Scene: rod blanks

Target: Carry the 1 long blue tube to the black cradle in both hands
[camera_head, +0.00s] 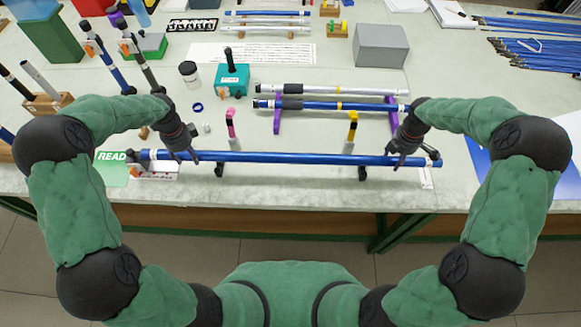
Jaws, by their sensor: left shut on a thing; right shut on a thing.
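The long blue tube (290,157) lies level across the front of the table, with dark ends. My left gripper (185,157) is shut on it near its left end. My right gripper (396,161) is shut on it near its right end. The black cradle shows as two small black supports, a left one (219,171) and a right one (362,173), directly below the tube in the picture. The tube hides their tops, so I cannot tell whether it touches them.
Behind, a purple stand (277,120) bears another blue tube. A pink-topped post (231,124) and a yellow-topped post (352,126) stand between. A green READ card (112,168) lies at left. A grey box (381,46) and several blue rods (535,52) are farther back. The table's front edge is close.

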